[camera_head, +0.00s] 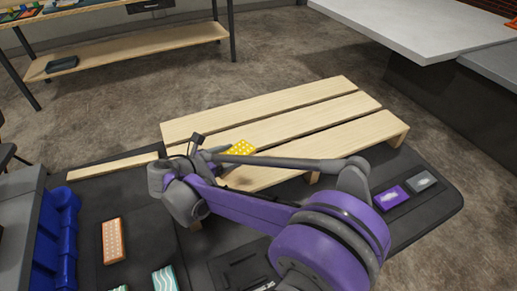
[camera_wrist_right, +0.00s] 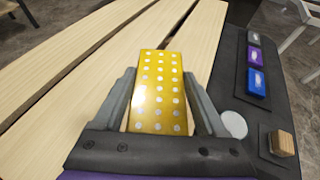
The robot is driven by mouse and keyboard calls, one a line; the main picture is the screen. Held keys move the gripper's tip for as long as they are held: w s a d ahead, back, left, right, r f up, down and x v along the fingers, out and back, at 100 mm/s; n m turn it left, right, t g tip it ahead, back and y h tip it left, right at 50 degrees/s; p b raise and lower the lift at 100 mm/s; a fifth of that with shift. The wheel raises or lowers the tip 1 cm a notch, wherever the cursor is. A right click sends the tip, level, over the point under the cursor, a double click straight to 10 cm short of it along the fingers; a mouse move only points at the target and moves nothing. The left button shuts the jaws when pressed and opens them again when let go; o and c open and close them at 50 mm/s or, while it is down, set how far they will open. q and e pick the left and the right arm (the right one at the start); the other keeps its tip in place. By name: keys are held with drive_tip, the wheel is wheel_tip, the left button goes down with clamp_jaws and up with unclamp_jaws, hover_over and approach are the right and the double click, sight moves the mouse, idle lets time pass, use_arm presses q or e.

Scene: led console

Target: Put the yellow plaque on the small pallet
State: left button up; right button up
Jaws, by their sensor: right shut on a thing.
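The yellow plaque (camera_head: 239,147), with rows of white dots, is between the fingers of my right gripper (camera_head: 208,150). In the right wrist view the plaque (camera_wrist_right: 158,90) stands out between the two grey fingers of the gripper (camera_wrist_right: 160,100), which is shut on it. The small wooden pallet (camera_head: 275,107), made of pale slats with gaps, lies beneath and beyond the plaque; its slats also fill the left of the wrist view (camera_wrist_right: 80,62). I cannot tell whether the plaque touches the slats. My left gripper is not in view.
The dark board (camera_head: 435,205) around the pallet holds a purple plaque (camera_head: 391,197) and a grey plaque (camera_head: 420,181) at right. An orange plaque (camera_head: 113,240) and a teal plaque (camera_head: 165,279) lie at left, near blue bins (camera_head: 60,240). A white table (camera_head: 425,25) stands at back right.

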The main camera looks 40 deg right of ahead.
sight(235, 176)
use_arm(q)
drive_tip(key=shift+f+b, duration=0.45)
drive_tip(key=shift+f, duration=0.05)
use_arm(e)
wheel_tip(235, 176, down, 8)
drive_tip(key=shift+r, duration=0.1)
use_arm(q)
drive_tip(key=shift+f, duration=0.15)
use_arm(e)
drive_tip(key=o, duration=1.5)
